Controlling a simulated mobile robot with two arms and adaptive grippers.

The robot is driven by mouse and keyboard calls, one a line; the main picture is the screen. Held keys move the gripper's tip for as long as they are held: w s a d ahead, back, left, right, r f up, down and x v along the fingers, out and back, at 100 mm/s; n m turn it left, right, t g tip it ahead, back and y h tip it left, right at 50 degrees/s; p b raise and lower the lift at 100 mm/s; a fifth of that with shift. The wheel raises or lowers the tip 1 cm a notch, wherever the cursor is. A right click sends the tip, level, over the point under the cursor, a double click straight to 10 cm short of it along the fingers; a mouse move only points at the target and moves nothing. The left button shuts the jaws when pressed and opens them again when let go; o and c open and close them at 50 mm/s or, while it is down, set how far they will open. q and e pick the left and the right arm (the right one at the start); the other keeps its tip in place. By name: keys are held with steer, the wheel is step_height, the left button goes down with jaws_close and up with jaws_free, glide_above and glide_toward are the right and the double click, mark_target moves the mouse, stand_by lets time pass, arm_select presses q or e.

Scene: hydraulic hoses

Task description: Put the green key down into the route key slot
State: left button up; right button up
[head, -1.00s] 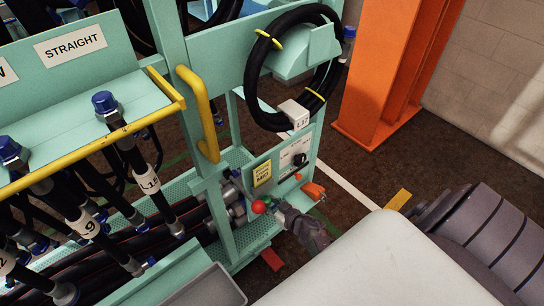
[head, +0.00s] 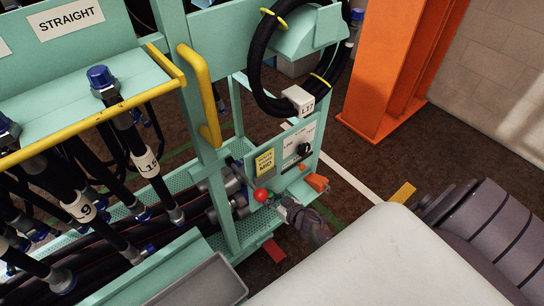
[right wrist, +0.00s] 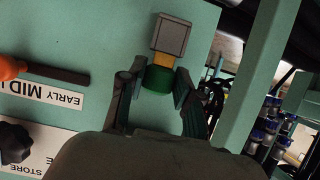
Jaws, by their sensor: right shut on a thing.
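My right gripper (right wrist: 157,92) is shut on the green key (right wrist: 158,79), whose rounded green body sits between the two fingers. A yellow piece (right wrist: 162,60) and a grey square block (right wrist: 172,36) show just beyond it, against the teal panel; I cannot tell whether the block belongs to the key or the panel. In the head view my right gripper (head: 283,206) is at the lower part of the teal control panel (head: 283,163), right of a red ball knob (head: 260,195). The key is not clear there. The route key slot cannot be made out. My left gripper is not in view.
A yellow route label (head: 265,163) and a black selector knob (head: 304,149) are on the panel. A coiled black hose (head: 256,75) hangs above. A yellow handle (head: 200,95) and a teal post stand left. An orange column (head: 390,70) is behind; floor right of the panel is open.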

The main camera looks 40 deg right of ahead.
steer(key=o, duration=1)
steer(key=shift+s+d+r, duration=0.1)
steer(key=shift+s+d, duration=0.05)
steer(key=shift+s, duration=0.45)
steer(key=v, duration=1)
steer(key=shift+s+r, duration=0.25)
steer(key=shift+s, duration=0.1)
